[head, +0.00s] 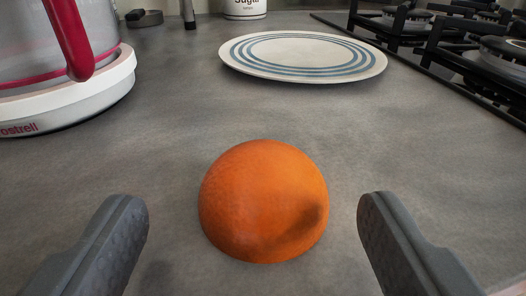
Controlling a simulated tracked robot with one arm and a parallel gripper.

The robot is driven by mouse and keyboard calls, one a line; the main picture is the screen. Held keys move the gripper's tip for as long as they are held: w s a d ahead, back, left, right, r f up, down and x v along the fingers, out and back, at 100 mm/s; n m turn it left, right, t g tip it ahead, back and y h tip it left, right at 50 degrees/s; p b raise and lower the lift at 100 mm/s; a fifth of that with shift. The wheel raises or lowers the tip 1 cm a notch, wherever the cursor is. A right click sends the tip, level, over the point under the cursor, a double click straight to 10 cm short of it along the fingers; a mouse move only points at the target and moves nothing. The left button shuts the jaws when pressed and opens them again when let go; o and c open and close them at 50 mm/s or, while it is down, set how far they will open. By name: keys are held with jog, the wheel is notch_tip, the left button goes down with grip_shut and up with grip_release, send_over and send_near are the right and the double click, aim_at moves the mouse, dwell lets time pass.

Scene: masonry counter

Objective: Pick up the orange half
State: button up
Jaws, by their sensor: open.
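The orange half (262,200) rests on the grey counter (180,110) in the lower middle of the head view, with its domed peel side showing. A dark shadow falls on its lower right. Its cut face is not visible. My gripper (254,212) is open, with one grey finger to the left of the orange half and one to the right. Clear gaps show between each finger and the peel. The gripper holds nothing.
A white plate with blue rings (303,56) lies behind the orange half. A white and red kettle (65,60) stands at the left. A gas hob (455,45) is at the right. A sugar canister (245,9) stands at the back. The counter around the orange is clear.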

aim_at(266, 203)
jog(key=shift+d+b+x, duration=0.15)
jog(key=shift+b+x, duration=0.25)
jog(key=shift+x, duration=0.9)
jog(key=shift+d+b+x, duration=0.15)
jog(key=shift+b+x, duration=0.25)
jog(key=shift+x, duration=0.9)
jog(key=shift+f, duration=0.1)
jog(key=c, duration=1)
jog(key=shift+c, duration=0.2)
jog(key=shift+r, duration=0.2)
